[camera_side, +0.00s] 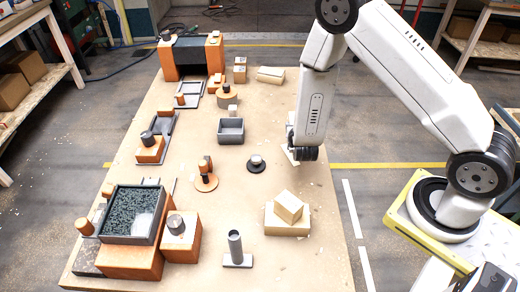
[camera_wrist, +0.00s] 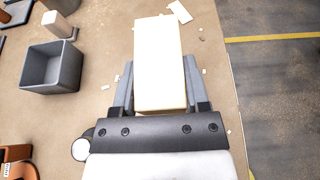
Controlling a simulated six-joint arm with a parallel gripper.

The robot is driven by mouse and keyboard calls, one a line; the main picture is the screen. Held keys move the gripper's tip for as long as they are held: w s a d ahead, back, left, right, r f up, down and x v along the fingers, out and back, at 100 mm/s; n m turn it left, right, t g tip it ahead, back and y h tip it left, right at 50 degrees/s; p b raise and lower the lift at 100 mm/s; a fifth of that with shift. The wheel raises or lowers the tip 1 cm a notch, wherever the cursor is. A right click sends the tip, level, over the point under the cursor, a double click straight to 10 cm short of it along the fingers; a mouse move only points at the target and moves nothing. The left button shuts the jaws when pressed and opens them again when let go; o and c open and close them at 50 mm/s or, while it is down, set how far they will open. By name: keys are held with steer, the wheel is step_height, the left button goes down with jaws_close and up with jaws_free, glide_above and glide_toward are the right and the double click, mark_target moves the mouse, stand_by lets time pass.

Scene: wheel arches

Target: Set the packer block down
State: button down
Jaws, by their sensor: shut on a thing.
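The packer block, a long pale cream block (camera_wrist: 160,62), lies between the two grey fingers of my gripper (camera_wrist: 158,85) in the wrist view. The fingers are shut on its sides, and its far end reaches out beyond them. The block is over the tan table top, near the table's right edge. I cannot tell whether its underside touches the table. In the side view my arm's wrist hides most of the gripper and the block.
A grey open bin (camera_side: 231,131) stands left of the gripper; it also shows in the wrist view (camera_wrist: 52,78). Two stacked cream blocks (camera_side: 287,220) sit nearer the front. A grey post (camera_side: 236,248) stands near the front edge. A pale slab (camera_side: 271,74) lies farther back.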

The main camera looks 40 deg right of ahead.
steer(key=shift+f, duration=2.25)
steer(key=shift+f, duration=1.75)
steer(key=shift+f, duration=0.1)
steer(key=shift+c, duration=0.5)
jaws_free()
steer(key=v, duration=0.5)
steer(key=shift+a, duration=0.1)
step_height(320, 180, up, 6)
steer(key=shift+f, duration=0.25)
steer(key=shift+r, duration=0.85)
